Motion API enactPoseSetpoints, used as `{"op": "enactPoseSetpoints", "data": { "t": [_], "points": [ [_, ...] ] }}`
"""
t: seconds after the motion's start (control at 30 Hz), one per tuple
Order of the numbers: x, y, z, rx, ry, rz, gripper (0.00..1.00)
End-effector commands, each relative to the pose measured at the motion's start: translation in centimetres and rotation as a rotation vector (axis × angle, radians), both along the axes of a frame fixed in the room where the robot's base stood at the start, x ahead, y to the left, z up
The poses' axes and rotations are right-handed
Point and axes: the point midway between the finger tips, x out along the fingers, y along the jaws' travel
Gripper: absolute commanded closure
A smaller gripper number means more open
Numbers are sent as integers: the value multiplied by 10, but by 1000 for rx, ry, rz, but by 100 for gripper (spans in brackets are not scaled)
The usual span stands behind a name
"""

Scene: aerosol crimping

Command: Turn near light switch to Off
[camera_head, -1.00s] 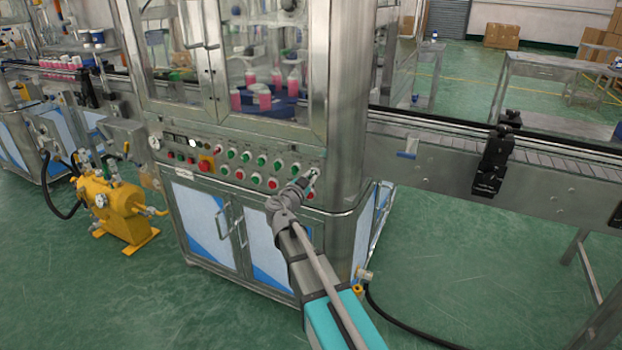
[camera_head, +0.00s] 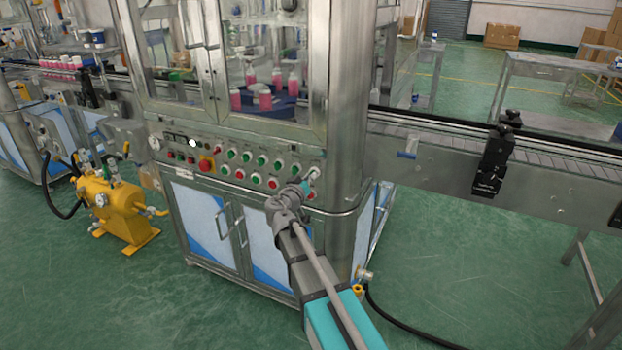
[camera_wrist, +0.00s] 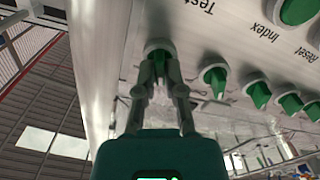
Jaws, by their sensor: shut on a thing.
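The machine's control panel (camera_head: 240,165) carries rows of green and red knobs. My gripper (camera_head: 313,176) is at the panel's right end, by the rightmost knob of the upper row. In the wrist view, my gripper (camera_wrist: 160,75) has its two fingers closed around a green switch knob (camera_wrist: 158,58) with a pale round base. The fingers hide the knob's sides, and I cannot read its label or its setting.
More green knobs (camera_wrist: 257,92) sit close beside the held one. A red button (camera_head: 206,163) is farther left on the panel. A conveyor (camera_head: 450,150) runs to the right. A yellow tank (camera_head: 118,210) stands at left. The green floor at right is mostly open.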

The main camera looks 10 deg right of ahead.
Motion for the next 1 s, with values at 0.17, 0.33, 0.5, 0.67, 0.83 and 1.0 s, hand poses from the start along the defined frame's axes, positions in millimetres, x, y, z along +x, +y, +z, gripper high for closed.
{"op": "enactPoseSetpoints", "data": {
  "t": [0.17, 0.33, 0.5, 0.67, 0.83, 1.0],
  "points": [
    [-3, -2, -1, -71, 56, -7, 100],
    [-3, -2, -1, -110, 86, -6, 100],
    [-3, -2, -1, -124, 96, -7, 100],
    [-3, -2, -1, -125, 95, -7, 100],
    [-3, -2, -1, -125, 95, -7, 80],
    [-2, -1, -1, -126, 94, -4, 53]
  ]
}}
